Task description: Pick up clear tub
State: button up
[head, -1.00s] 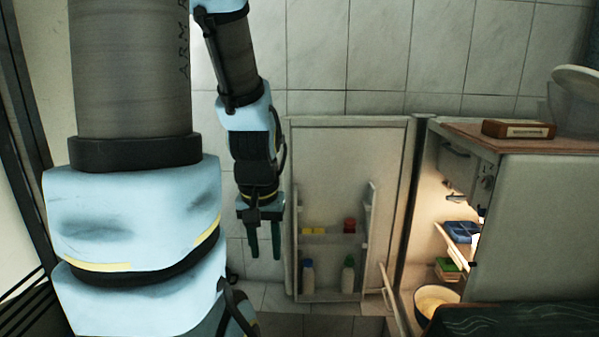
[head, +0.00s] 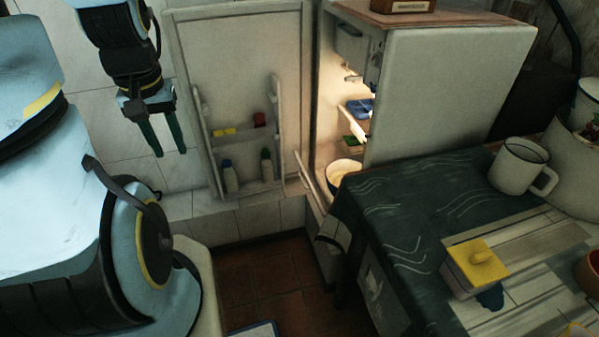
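I cannot tell for sure which thing is the clear tub. A squarish pale tub with a yellow lid (head: 476,264) stands on the table at right. Inside the open fridge, a blue tub (head: 358,109) sits on a shelf, with a green-topped tub (head: 354,145) below it; both are small and partly hidden by the fridge wall. My gripper (head: 163,136) hangs fingers down at upper left, in front of the wall left of the fridge door. Its two dark green fingers are apart with nothing between them. It is far from all these tubs.
The fridge door (head: 245,60) stands open, with bottles in its rack. A pale bowl (head: 344,171) is low in the fridge. A white mug (head: 522,166) and a large pot (head: 580,165) stand on the dark-clothed table (head: 385,230).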

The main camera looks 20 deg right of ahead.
aim_at(455, 279)
jog(key=i, duration=0.1)
jog(key=i+z, duration=0.2)
jog(key=z, duration=0.2)
jog(key=i+z, duration=0.2)
jog(key=z, duration=1.1)
